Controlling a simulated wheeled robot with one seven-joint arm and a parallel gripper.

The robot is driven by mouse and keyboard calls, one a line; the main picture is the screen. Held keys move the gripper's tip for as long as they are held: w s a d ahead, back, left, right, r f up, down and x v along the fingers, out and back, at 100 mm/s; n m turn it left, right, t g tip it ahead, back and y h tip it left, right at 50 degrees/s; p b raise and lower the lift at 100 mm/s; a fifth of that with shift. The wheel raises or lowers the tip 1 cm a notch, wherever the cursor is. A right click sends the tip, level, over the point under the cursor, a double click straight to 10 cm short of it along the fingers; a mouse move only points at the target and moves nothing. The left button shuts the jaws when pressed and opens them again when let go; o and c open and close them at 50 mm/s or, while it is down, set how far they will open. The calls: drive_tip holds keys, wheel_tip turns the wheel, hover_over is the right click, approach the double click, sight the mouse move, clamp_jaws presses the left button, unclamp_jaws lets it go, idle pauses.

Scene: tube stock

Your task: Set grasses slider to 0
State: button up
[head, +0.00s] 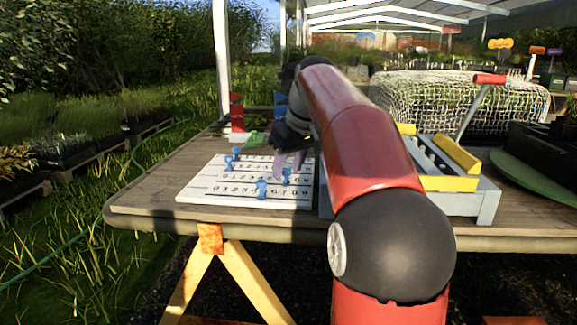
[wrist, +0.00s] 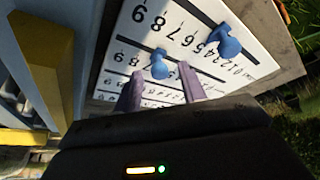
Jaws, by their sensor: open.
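The white slider board (head: 215,190) lies on the table with rows of printed digits and blue knobs; the label naming the grasses row is not readable. The front-row knob (head: 262,184) is around the middle digits and also shows in the wrist view (wrist: 225,40). The second-row knob (head: 287,172) is toward the high digits, near 7 or 8. My gripper (head: 289,162) is open, its purple fingers pointing down over the board. In the wrist view this second-row knob (wrist: 160,65) appears between the fingertips; contact cannot be told. Two more knobs (head: 236,151) sit at the back left.
A grey and yellow device with a red-handled lever (head: 489,79) stands close to the board's right. A red object (head: 236,112) and a green piece (head: 255,137) are behind the board. The wooden table (head: 150,205) is clear left of the board.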

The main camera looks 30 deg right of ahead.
clamp_jaws()
drive_tip(key=shift+a, duration=0.15)
drive_tip(key=p, duration=0.7)
hover_over(216, 179)
drive_tip(key=s+d, duration=0.2)
drive_tip(key=s, duration=0.1)
drive_tip(key=shift+w+a+r, duration=0.1)
drive_tip(key=shift+a+r, duration=0.05)
drive_tip(key=shift+a, duration=0.1)
drive_tip(key=shift+w+a+p, duration=0.3)
drive_tip(key=shift+a, duration=0.15)
